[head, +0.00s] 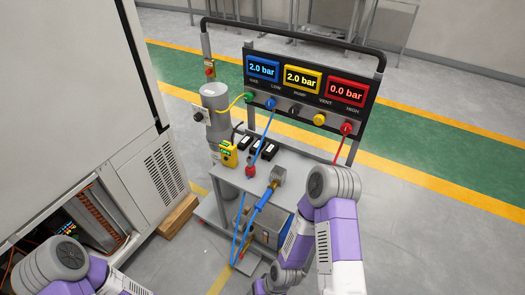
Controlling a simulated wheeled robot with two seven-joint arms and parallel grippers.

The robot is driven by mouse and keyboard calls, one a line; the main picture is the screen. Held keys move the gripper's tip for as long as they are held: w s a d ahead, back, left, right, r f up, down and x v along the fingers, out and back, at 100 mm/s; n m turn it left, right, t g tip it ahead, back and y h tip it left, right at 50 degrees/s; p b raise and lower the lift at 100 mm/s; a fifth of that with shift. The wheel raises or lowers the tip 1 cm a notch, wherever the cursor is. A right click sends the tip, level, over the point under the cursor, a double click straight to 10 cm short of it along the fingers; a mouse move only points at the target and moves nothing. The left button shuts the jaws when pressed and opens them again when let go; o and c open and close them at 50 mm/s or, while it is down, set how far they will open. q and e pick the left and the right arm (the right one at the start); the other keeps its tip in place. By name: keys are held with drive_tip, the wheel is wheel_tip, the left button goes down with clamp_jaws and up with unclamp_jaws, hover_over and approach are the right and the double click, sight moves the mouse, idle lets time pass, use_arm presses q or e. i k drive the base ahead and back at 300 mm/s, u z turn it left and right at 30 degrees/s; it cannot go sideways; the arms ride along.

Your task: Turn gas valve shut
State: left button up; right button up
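The cart's upright panel (305,90) has blue, yellow and red displays reading 2.0, 2.0 and 0.0 bar. Below them is a row of fittings: a green one (250,97) at the left with a yellow hose, under small lettering that seems to read GAS, a blue one (270,103), a black knob (295,109), a yellow knob (319,119) and a red one (346,128). I cannot tell from the picture whether the gas valve is open or shut. My arms show at the bottom left and lower right, apart from the panel. Neither gripper's fingers can be seen.
A grey cylinder (214,100) stands at the cart's left, near a yellow handheld device (229,154). A blue-handled tool (264,197) with a hose lies on the cart's shelf (236,180). A large white cabinet (80,90) stands left. Open floor lies right.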

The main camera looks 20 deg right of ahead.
sight(248, 97)
drive_tip(key=z, duration=0.05)
drive_tip(key=k, duration=0.5)
drive_tip(key=u, duration=0.8)
drive_tip(key=i, duration=0.7)
drive_tip(key=z, duration=0.45)
drive_tip(key=i, duration=0.65)
drive_tip(key=z, duration=0.75)
